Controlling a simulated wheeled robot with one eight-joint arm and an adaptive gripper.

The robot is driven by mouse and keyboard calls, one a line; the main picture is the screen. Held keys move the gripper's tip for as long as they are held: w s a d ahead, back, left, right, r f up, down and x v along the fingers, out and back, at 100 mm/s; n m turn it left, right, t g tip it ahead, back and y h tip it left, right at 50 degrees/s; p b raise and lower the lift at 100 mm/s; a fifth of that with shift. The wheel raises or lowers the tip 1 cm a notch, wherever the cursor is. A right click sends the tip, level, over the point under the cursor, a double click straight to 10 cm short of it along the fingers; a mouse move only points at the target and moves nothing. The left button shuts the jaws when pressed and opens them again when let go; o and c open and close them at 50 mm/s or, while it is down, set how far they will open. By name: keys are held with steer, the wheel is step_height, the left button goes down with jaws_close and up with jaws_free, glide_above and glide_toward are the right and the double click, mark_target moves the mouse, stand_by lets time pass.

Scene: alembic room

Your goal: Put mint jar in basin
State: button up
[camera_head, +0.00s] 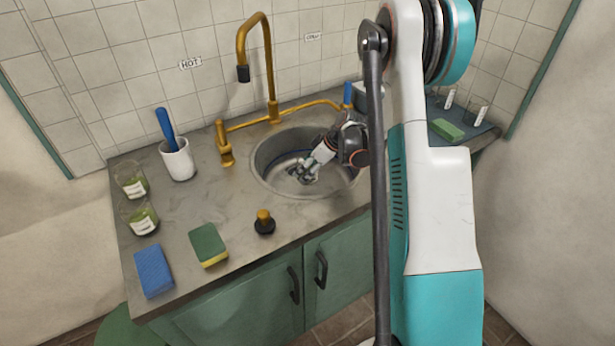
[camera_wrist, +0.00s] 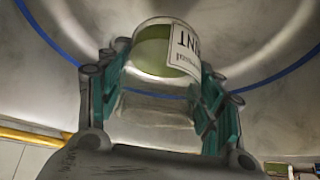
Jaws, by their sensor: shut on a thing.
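My gripper (camera_head: 305,174) reaches down into the round metal basin (camera_head: 272,153) set in the counter. In the wrist view, its two green-padded fingers (camera_wrist: 164,62) are closed on the sides of the mint jar (camera_wrist: 155,52), a clear glass jar with green contents and a white label. The label appears upside down there and reads "INT" in part. Behind the jar, the wrist view shows the grey basin bowl (camera_wrist: 262,38) with a blue line around it. In the head view the jar is mostly hidden by the gripper, and I cannot tell whether it touches the basin floor.
A brass faucet (camera_head: 270,70) arches behind the basin.

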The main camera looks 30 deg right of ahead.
steer(key=shift+f+b, duration=0.5)
steer(key=shift+f, duration=1.15)
steer(key=shift+f, duration=0.2)
steer(key=o, duration=1.1)
steer(key=shift+o, duration=0.2)
steer(key=shift+r, duration=0.1)
steer(key=shift+r, duration=0.15)
steer(key=p+v, duration=0.4)
steer(key=v, duration=0.8)
